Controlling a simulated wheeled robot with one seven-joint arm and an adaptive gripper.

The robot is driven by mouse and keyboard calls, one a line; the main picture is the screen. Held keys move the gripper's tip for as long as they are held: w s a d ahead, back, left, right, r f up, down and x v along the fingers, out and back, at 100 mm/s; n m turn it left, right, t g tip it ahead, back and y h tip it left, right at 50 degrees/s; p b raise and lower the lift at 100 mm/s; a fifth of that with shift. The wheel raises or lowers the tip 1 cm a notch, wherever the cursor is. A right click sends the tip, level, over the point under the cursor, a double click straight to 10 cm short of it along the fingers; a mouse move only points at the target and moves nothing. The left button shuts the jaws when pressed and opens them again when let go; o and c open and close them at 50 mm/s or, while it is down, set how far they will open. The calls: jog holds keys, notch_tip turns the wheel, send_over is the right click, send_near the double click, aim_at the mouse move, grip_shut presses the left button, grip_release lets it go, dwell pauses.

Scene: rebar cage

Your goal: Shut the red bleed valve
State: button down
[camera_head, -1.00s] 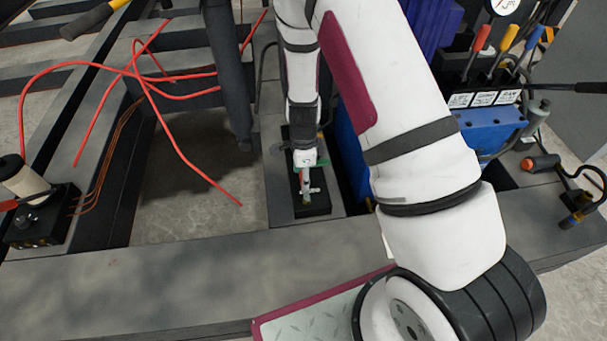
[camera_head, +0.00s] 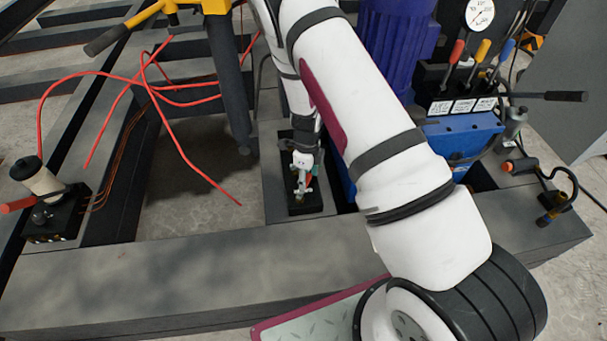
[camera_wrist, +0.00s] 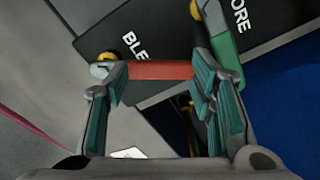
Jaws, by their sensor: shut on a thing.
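The red bleed valve lever (camera_wrist: 157,70) lies across the wrist view between the fingertips of my gripper (camera_wrist: 155,82). My gripper is shut on the lever, with a teal-padded finger at each side of it. A brass fitting (camera_wrist: 103,66) shows at the lever's left end. Below it is a black plate with white letters "BLE" (camera_wrist: 130,35), partly hidden. In the head view my gripper (camera_head: 302,182) is down over the black valve block (camera_head: 307,206), and the red lever is hard to make out there.
A green lever (camera_wrist: 225,45) stands close to my right finger, near the letters "ORE". A blue pump unit (camera_head: 465,135) with coloured levers is to the right. Red hoses (camera_head: 150,88) and a dark post (camera_head: 230,85) are to the left.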

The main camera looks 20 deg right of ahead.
jog(key=m, duration=0.1)
jog(key=s+d+m+p, duration=0.1)
jog(key=shift+s+m+p, duration=0.15)
jog(key=shift+m+p, duration=0.15)
jog(key=shift+m, duration=0.1)
jog(key=s+m+p, duration=0.1)
jog(key=m+p, duration=0.1)
jog(key=m, duration=0.1)
jog(key=shift+s+d+m, duration=0.3)
jog(key=shift+s+d, duration=0.05)
jog(key=shift+d, duration=0.05)
jog(key=m, duration=0.1)
jog(key=s+m+p, duration=0.1)
jog(key=m, duration=0.1)
jog(key=shift+s+f, duration=0.1)
jog(key=shift+s, duration=0.15)
jog(key=shift+s+m+p, duration=0.25)
jog(key=shift+m+p, duration=0.05)
jog(key=shift+m, duration=0.35)
jog(key=shift+s+m+p, duration=0.25)
jog(key=shift+m+p, duration=0.05)
jog(key=shift+m, duration=0.35)
jog(key=shift+f, duration=0.1)
jog(key=c, duration=0.7)
grip_release()
jog(key=shift+w, duration=0.1)
